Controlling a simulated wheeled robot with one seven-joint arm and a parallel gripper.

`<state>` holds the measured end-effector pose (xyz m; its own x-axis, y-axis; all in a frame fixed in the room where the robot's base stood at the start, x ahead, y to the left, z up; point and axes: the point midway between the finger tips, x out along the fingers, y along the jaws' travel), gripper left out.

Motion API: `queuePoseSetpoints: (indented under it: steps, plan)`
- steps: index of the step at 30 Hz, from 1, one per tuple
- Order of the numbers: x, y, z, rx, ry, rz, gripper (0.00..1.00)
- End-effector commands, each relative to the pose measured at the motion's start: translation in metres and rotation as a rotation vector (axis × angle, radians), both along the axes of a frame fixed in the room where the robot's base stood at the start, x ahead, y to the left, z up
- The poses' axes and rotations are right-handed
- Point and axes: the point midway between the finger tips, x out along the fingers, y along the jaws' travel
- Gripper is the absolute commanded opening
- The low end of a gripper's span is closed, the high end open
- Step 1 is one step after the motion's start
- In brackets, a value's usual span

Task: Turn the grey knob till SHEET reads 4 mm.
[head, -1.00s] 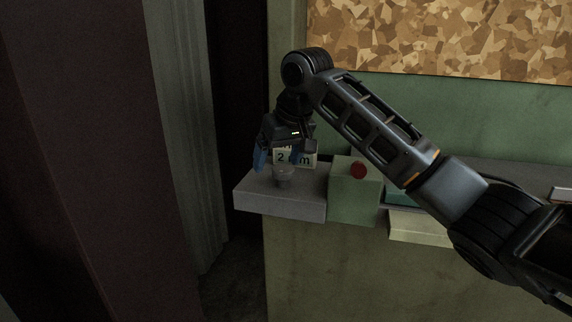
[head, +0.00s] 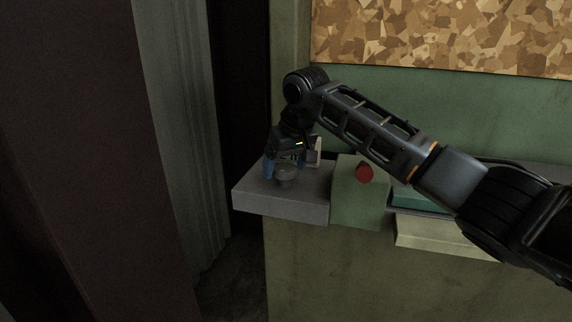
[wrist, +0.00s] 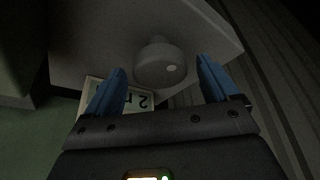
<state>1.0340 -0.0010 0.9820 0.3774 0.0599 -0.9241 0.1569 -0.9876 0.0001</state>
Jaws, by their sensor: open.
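The grey knob (head: 287,177) stands on top of a grey box (head: 282,205) at the left end of the bench. In the wrist view the knob (wrist: 160,60) is round with a pale dot on it. My gripper (head: 284,168) is open just above and behind the knob, pointing down. In the wrist view its blue fingers (wrist: 161,66) stand apart, one on each side of the knob, with gaps. The readout plate (head: 317,152) is mostly hidden behind my gripper; the wrist view shows part of it (wrist: 116,92) upside down, with a "2" and part of a letter.
A green box with a red button (head: 364,172) stands right beside the grey box. Teal (head: 420,200) and cream (head: 440,234) blocks lie further right, under my arm. A corrugated column (head: 180,130) and dark gap are at the left.

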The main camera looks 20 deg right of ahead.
Motion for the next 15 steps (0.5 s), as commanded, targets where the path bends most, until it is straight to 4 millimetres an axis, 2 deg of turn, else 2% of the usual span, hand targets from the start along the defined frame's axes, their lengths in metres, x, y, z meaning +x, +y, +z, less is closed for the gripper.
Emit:
queuePoseSetpoints:
  steps: [8, 15]
  plan:
    - [0.0005, 0.0002, -0.0012, 0.0, 0.0, 0.0, 0.87]
    - [0.0005, 0.0002, -0.001, 0.0, 0.0, 0.0, 0.64]
